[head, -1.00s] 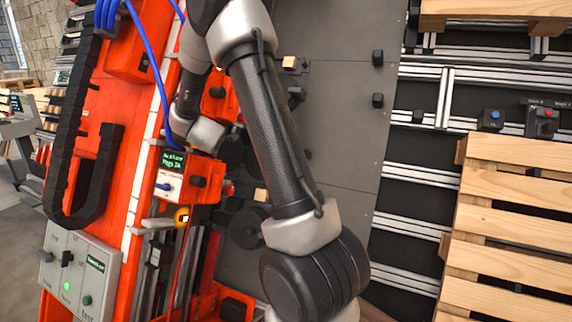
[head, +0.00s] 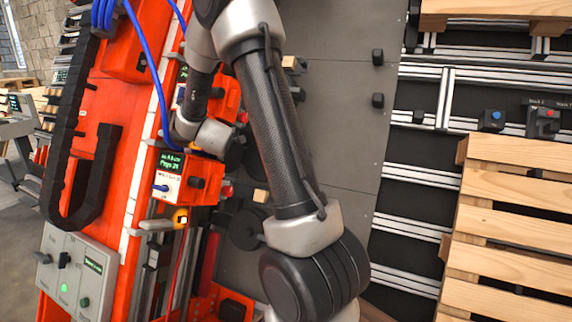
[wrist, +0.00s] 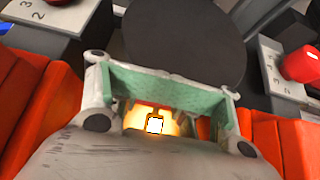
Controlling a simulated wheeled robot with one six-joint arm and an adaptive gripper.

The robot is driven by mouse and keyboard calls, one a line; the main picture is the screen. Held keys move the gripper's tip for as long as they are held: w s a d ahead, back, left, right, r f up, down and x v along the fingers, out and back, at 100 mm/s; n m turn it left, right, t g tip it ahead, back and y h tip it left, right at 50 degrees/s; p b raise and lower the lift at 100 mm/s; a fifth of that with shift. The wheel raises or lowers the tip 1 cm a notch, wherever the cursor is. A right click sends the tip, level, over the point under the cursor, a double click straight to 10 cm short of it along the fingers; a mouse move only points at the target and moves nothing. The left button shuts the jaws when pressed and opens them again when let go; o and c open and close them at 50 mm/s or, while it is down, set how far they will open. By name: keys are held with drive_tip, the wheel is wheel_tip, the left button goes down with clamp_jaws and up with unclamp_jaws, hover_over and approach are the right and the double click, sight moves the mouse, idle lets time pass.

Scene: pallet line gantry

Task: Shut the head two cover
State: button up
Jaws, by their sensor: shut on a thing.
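A black round disc (wrist: 185,38), seemingly the head cover, fills the top middle of the wrist view. My gripper (wrist: 172,92), with green pads, is shut at its near edge and appears to hold it; the exact grip is hidden. A bright amber glow with a white square shows between the fingers. In the head view my wrist is beside the upper orange head (head: 226,98), and the fingers cannot be made out. A lower orange head (head: 180,177) carries a green display. Another black disc (head: 246,229) is beside it. I cannot read which head is number two.
Orange housings flank my gripper closely in the wrist view, with a numbered grey box and red knob (wrist: 298,66) at right. A grey control box (head: 72,277) is at lower left in the head view. Wooden pallets (head: 515,225) are at right. The grey panel is mostly clear.

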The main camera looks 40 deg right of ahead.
drive_tip(key=shift+s+d+r, duration=0.1)
drive_tip(key=shift+s+d, duration=0.1)
drive_tip(key=shift+s, duration=0.55)
drive_tip(key=shift+s+d, duration=0.15)
drive_tip(key=shift+s, duration=0.55)
drive_tip(key=shift+s+d, duration=0.1)
drive_tip(key=shift+s, duration=0.05)
drive_tip(key=shift+s+d, duration=0.45)
drive_tip(key=shift+s, duration=0.4)
drive_tip(key=shift+s+d, duration=0.45)
drive_tip(key=shift+s, duration=0.35)
drive_tip(key=shift+s+d+f, duration=0.1)
drive_tip(key=shift+f, duration=0.1)
drive_tip(key=shift+s+d+f, duration=0.15)
drive_tip(key=shift+s+d, duration=0.55)
drive_tip(key=shift+s+d+f, duration=0.15)
drive_tip(key=shift+s+d, duration=0.5)
